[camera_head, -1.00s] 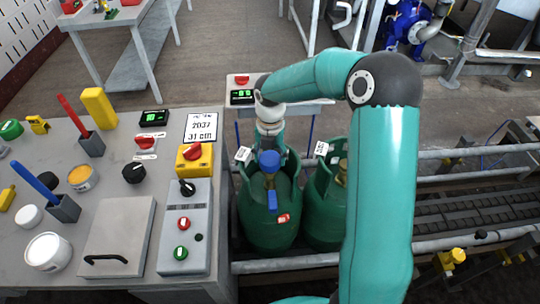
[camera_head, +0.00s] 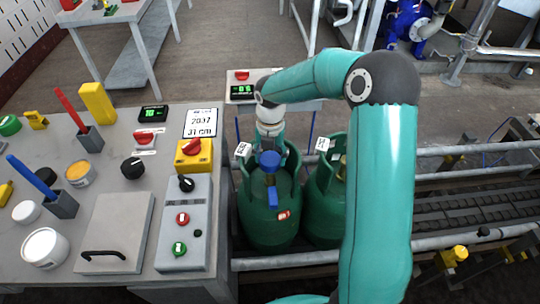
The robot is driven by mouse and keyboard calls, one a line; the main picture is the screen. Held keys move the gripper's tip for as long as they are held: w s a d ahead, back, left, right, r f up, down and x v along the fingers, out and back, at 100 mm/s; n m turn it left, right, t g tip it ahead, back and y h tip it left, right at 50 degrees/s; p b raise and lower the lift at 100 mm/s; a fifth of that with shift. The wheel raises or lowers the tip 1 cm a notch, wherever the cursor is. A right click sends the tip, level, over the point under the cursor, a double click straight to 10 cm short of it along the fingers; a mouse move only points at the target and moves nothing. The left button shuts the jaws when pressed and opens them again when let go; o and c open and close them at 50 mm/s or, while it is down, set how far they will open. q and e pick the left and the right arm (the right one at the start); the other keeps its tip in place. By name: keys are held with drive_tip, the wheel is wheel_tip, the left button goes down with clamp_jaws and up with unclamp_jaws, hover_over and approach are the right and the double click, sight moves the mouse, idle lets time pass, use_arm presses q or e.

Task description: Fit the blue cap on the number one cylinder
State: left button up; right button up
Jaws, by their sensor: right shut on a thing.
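Two green gas cylinders stand side by side on the conveyor: a left one (camera_head: 262,225) and a right one (camera_head: 322,212). Each carries a white tag whose number I cannot read, so I cannot tell which is number one. The blue cap (camera_head: 269,159) is above the brass valve of the left cylinder; whether it is seated is unclear. A blue part (camera_head: 273,197) shows lower, in front of that valve. My right gripper (camera_head: 270,146) points down over the left cylinder and is shut on the blue cap; its fingertips are mostly hidden. My left gripper is not in view.
At left, a grey table (camera_head: 110,185) holds a control box (camera_head: 185,225), a yellow box with a red knob (camera_head: 194,156), pots and pen holders. Conveyor rails (camera_head: 470,240) run right. My right arm covers part of the right cylinder.

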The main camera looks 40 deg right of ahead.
sight(270, 158)
drive_tip(key=shift+f+b, duration=0.75)
drive_tip(key=shift+f, duration=0.45)
drive_tip(key=o, duration=1)
wheel_tip(270, 158, up, 12)
drive_tip(key=shift+f, duration=0.1)
